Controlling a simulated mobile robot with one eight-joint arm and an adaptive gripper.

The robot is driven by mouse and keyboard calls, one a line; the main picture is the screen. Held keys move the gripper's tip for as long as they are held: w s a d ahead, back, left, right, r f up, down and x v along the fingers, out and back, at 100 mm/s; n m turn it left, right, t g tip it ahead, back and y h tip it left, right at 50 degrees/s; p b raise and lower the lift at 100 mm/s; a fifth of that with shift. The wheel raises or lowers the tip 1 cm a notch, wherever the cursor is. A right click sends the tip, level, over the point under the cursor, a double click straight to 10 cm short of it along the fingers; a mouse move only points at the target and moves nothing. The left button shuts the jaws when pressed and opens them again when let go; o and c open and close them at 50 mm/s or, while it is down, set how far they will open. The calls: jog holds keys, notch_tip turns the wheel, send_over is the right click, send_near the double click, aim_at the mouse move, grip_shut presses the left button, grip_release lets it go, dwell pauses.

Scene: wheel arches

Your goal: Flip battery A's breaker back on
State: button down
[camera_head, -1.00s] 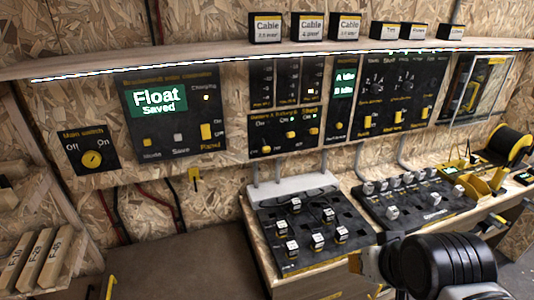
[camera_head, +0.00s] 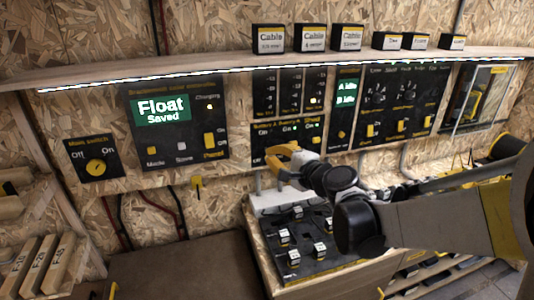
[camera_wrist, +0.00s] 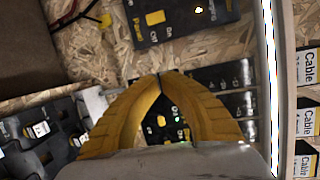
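The black breaker panel (camera_head: 262,132) is on the wall, labelled for battery A, battery B and a third breaker. Battery A's breaker, the leftmost, is hidden behind my gripper in the head view. Green lights show by the other two breakers. My gripper (camera_head: 273,156) is in front of the panel's lower left part. In the wrist view my gripper's yellow fingers (camera_wrist: 160,78) curve together with their tips touching or nearly so, holding nothing visible. Part of the panel (camera_wrist: 165,122) with small yellow switches shows between the fingers. Contact with battery A's breaker cannot be told.
Left of the panel is a display panel (camera_head: 205,115) reading "Float Saved", with a main switch (camera_head: 95,166) further left. A lit shelf (camera_head: 200,76) runs above. A tilted black board (camera_head: 322,265) with small blocks lies below my arm.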

jog(key=w+a+f+m+t, duration=0.1)
jog(key=w+f+m+t, duration=0.1)
jog(key=w+m, duration=0.25)
jog(key=m+t+h+p, duration=0.1)
jog(key=m+t+h, duration=0.2)
jog(key=m, duration=1.2)
send_near(263, 166)
jog(key=s, duration=0.3)
jog(key=shift+d+f, duration=0.25)
jog(key=shift+d, duration=0.15)
jog(key=shift+w, duration=0.1)
jog(key=b+x, duration=0.2)
jog(key=x, duration=0.8)
jog(key=r, duration=0.1)
jog(key=s+r, duration=0.1)
jog(key=r+b, duration=0.1)
jog(key=shift+s+d+r, duration=0.2)
jog(key=shift+s+d, duration=0.05)
jog(key=shift+s, duration=0.05)
jog(key=shift+s+r, duration=0.1)
jog(key=shift+r, duration=0.2)
